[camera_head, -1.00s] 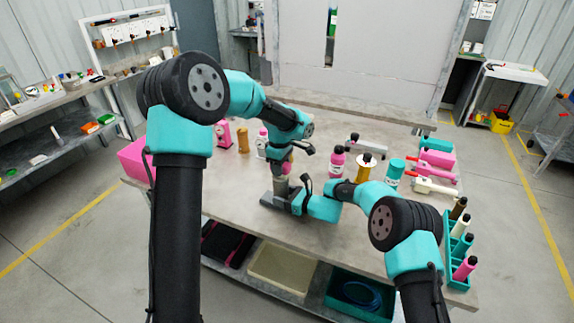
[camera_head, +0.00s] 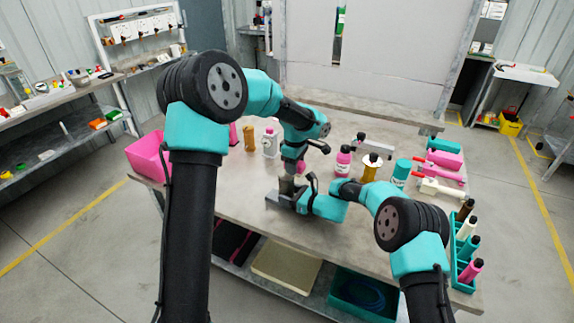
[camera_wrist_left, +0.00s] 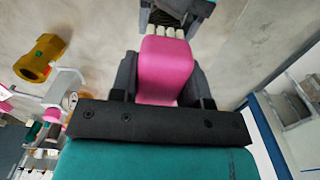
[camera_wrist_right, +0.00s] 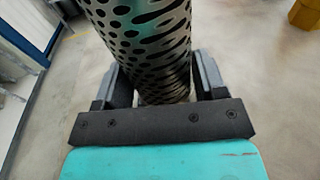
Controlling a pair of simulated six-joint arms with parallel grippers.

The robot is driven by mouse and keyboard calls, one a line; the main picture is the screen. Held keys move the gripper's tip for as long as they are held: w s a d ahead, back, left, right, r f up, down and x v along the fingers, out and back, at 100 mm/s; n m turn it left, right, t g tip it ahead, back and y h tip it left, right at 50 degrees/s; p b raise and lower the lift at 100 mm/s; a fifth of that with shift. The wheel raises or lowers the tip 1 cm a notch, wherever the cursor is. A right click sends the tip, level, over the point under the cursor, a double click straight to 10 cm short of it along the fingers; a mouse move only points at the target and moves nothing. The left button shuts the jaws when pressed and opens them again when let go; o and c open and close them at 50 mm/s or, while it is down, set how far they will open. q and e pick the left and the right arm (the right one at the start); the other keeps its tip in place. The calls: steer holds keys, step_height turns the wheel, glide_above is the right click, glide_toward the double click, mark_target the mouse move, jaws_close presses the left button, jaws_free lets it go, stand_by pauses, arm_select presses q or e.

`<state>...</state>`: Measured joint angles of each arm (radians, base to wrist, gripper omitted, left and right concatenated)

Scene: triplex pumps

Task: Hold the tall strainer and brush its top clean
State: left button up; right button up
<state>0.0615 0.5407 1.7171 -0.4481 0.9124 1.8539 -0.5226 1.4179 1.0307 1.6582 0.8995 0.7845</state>
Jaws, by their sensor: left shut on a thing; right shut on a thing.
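The tall strainer (camera_wrist_right: 150,50) is a grey metal cylinder full of holes. My right gripper (camera_wrist_right: 150,88) is shut around it in the right wrist view. In the head view the strainer (camera_head: 287,186) stands upright low over the table, partly hidden by my right gripper. My left gripper (camera_wrist_left: 163,85) is shut on the pink block of a brush (camera_wrist_left: 166,62) with pale bristles. In the left wrist view the bristles point at the strainer's dark top (camera_wrist_left: 174,12). The brush (camera_head: 300,167) is just above the strainer in the head view; I cannot tell whether they touch.
Bottles stand behind on the table (camera_head: 235,190): a white one (camera_head: 270,144), a pink one (camera_head: 343,161) and a teal one (camera_head: 401,172). A teal rack (camera_head: 462,268) of bottles is at the right edge, a pink bin (camera_head: 148,160) at the left. The table's front left is clear.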

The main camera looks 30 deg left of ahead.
arm_select(q)
steer(key=shift+s+a, duration=1.55)
steer(key=shift+a, duration=1)
steer(key=shift+w+d, duration=0.5)
steer(key=shift+d, duration=0.45)
steer(key=shift+w+d, duration=0.55)
steer(key=shift+d, duration=0.35)
steer(key=shift+w+d, duration=0.5)
steer(key=shift+d, duration=0.45)
steer(key=shift+a+r, duration=0.1)
steer(key=shift+r, duration=4)
arm_select(e)
steer(key=o, duration=0.8)
steer(key=d, duration=0.8)
steer(key=d+r, duration=0.1)
steer(key=d, duration=0.3)
steer(key=shift+r, duration=0.1)
